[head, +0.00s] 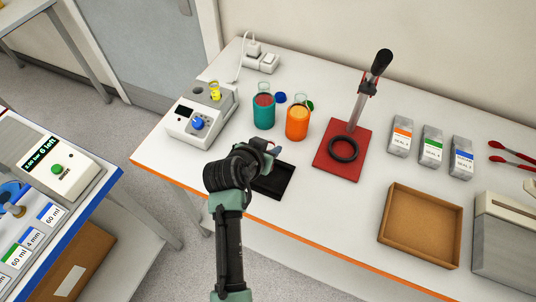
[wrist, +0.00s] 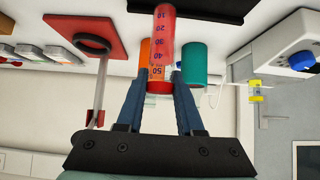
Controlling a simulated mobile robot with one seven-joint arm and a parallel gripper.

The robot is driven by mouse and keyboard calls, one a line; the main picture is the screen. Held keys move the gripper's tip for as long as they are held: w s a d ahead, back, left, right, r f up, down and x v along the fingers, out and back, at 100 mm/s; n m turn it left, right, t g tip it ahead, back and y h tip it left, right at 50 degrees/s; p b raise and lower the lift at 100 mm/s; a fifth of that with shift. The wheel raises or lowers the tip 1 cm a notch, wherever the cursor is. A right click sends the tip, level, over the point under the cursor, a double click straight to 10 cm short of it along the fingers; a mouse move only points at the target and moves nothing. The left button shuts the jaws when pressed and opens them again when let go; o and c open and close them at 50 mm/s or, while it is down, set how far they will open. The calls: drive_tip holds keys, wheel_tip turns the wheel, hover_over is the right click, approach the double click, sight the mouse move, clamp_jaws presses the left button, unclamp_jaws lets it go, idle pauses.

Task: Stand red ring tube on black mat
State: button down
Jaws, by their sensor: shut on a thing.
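The red ring tube (wrist: 162,35) is in my gripper in the wrist view, which shows the scene upside down. The tube is see-through red with dark volume marks, and its red ring (wrist: 158,87) is by the fingers. My gripper (wrist: 162,76) is shut on it near the ring end; the other end points towards the bench. The black mat (head: 280,183) lies near the bench's front edge, partly hidden by my gripper (head: 270,149) in the head view. The mat also shows in the wrist view (wrist: 205,9). I cannot tell whether the tube touches it.
A teal bottle (head: 263,112) and an orange bottle (head: 297,123) stand behind the mat. A red plate (head: 325,158) with a black ring and upright post is to the right. A white device (head: 190,131) is to the left; a brown tray (head: 390,240) is further right.

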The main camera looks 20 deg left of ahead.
drive_tip(key=shift+f, duration=1.95)
drive_tip(key=c, duration=0.5)
unclamp_jaws()
drive_tip(key=shift+f, duration=0.1)
drive_tip(key=shift+c, duration=0.2)
drive_tip(key=v, duration=1.2)
drive_tip(key=shift+d, duration=0.1)
